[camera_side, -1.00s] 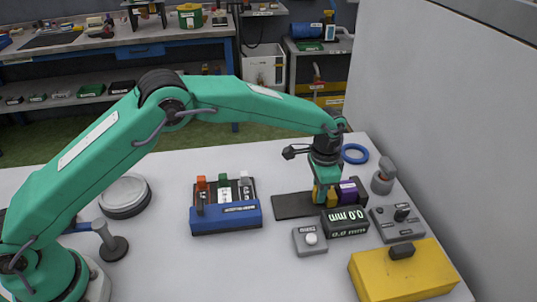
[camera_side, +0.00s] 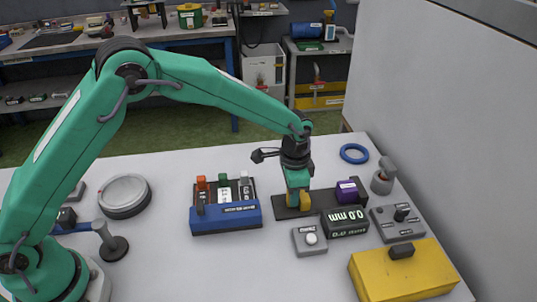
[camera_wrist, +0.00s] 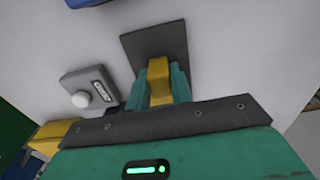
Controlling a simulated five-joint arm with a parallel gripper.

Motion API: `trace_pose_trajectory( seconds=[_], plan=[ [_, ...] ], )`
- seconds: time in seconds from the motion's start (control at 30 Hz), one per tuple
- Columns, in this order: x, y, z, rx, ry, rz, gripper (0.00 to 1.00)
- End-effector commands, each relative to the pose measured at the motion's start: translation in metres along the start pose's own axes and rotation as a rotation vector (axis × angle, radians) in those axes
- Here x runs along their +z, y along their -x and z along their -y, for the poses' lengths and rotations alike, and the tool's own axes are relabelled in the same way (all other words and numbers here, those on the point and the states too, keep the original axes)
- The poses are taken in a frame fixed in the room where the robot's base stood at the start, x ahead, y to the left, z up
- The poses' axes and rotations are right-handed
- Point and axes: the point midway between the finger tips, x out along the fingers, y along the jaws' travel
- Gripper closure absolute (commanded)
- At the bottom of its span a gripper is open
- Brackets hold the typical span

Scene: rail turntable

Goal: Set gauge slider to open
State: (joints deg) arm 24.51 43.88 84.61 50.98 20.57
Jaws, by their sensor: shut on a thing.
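The gauge has a dark flat base (camera_side: 283,208), a black readout (camera_side: 345,222) showing mm digits, and a purple block (camera_side: 347,191) at its right end. My gripper (camera_side: 298,202) points down over the base, shut on the yellow slider (camera_side: 305,201). There is a clear gap between the slider and the purple block. In the wrist view the yellow slider (camera_wrist: 158,78) sits between my two teal fingers, with the dark base (camera_wrist: 150,42) beyond it. The slider's foot is partly hidden by my fingers.
A grey box with a white button (camera_side: 310,240) stands in front of the gauge. A blue switch block (camera_side: 225,216) is to the left. A grey lever box (camera_side: 398,222), a yellow box (camera_side: 402,272) and a blue ring (camera_side: 354,153) lie to the right.

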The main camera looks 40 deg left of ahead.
Motion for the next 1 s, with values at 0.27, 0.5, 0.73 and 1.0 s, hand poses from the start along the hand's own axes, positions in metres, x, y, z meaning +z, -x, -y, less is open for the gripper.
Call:
trace_pose_trajectory(
  seconds=[0.27,0.5,0.73,1.0],
  plan=[
    [0.004,0.002,0.001,0.004,0.004,0.011,0.61],
    [0.003,0.001,0.000,0.004,0.002,0.010,0.56],
    [0.002,0.005,0.000,0.003,0.002,0.008,0.56],
    [0.002,0.033,0.001,0.003,0.002,0.007,0.56]
  ],
)
